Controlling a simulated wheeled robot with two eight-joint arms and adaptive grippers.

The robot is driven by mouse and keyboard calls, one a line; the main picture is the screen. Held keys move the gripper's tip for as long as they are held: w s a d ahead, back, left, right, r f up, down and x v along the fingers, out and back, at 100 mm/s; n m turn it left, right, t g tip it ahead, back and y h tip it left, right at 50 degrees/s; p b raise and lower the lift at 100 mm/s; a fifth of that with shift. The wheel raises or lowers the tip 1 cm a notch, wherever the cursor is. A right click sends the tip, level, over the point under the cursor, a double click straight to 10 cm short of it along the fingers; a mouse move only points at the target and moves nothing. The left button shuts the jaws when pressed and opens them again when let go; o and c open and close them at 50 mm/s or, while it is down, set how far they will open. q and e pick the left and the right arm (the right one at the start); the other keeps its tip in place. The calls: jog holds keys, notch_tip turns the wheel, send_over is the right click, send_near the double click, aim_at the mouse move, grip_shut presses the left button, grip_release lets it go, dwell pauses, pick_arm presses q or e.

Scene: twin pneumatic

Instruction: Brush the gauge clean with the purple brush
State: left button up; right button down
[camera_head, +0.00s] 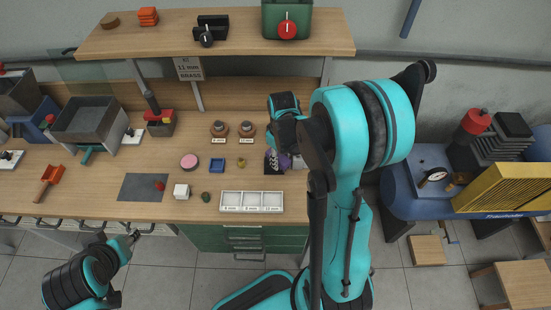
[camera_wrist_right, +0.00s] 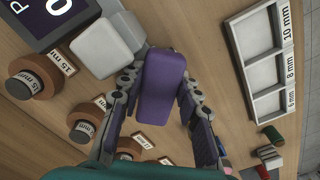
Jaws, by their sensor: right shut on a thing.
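The purple brush (camera_wrist_right: 163,85) is between the two fingers of my right gripper (camera_wrist_right: 160,90), which is shut on it. Its bristles cannot be made out. In the head view my right gripper is largely behind my own arm, over the right part of the bench, and a bit of purple (camera_head: 285,162) shows there. A round white-faced gauge (camera_head: 436,174) is on the blue compressor (camera_head: 408,203) at the right, apart from the brush. Any dirt on it is too small to see. My left gripper (camera_head: 134,236) is at the bench's front edge, lower left; its jaw opening is unclear.
A dark block with white lettering (camera_wrist_right: 45,15) and a pale grey block (camera_wrist_right: 106,47) are close to the brush. A white three-compartment tray (camera_head: 252,201) is at the front of the wooden bench. Labelled round parts (camera_head: 219,129) stand behind. A yellow ribbed guard (camera_head: 505,187) is right of the gauge.

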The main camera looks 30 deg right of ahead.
jog(key=shift+s+d+r, duration=0.1)
jog(key=shift+s+d, duration=0.35)
jog(key=shift+d, duration=0.15)
jog(key=shift+d+r, duration=0.1)
jog(key=shift+r, duration=0.05)
pick_arm(q)
jog(key=shift+a+f, duration=0.1)
jog(key=shift+a, duration=0.2)
pick_arm(e)
jog(key=shift+w, duration=0.1)
